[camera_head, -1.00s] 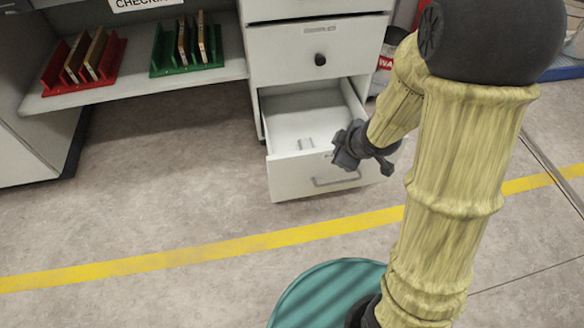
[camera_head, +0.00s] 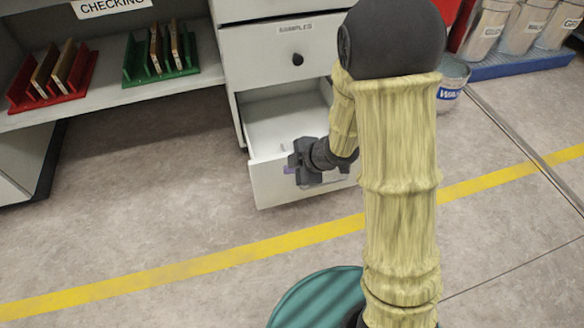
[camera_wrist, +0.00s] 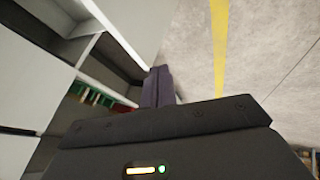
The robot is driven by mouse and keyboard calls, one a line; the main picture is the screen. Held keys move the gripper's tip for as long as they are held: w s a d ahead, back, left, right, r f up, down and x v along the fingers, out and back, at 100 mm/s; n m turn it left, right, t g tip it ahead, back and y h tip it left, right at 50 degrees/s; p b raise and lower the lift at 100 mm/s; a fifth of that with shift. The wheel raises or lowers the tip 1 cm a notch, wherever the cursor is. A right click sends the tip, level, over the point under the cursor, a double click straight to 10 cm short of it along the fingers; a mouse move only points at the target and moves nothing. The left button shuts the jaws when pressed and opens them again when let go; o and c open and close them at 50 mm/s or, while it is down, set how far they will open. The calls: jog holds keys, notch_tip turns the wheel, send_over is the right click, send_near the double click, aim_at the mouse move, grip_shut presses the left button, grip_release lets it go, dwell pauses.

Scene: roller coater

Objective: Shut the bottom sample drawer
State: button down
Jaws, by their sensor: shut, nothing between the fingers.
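The bottom sample drawer (camera_head: 268,184) is pulled out of the white cabinet in the head view. Its pale inside shows and looks empty apart from a small fitting on its floor. My gripper (camera_head: 290,165) is at the drawer's front panel, over the middle of it in the picture, and hides most of the handle. I cannot tell whether it touches the panel. In the wrist view the dark fingers (camera_wrist: 158,88) are together with nothing between them.
The drawer labelled samples (camera_head: 270,58) above is shut. To the left, a shelf holds a red rack (camera_head: 25,98) and a green rack (camera_head: 135,70) with boards. A paint can (camera_head: 452,85) stands at the right.

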aim_at(267, 166)
jog(key=w+a+f+b, duration=0.1)
jog(key=w+f, duration=0.1)
jog(key=w+a+f+b, duration=0.3)
jog(key=w, duration=0.1)
jog(key=shift+w+a+f, duration=0.15)
jog(key=shift+a+f, duration=0.15)
jog(key=shift+f, duration=0.1)
jog(key=shift+w, duration=0.15)
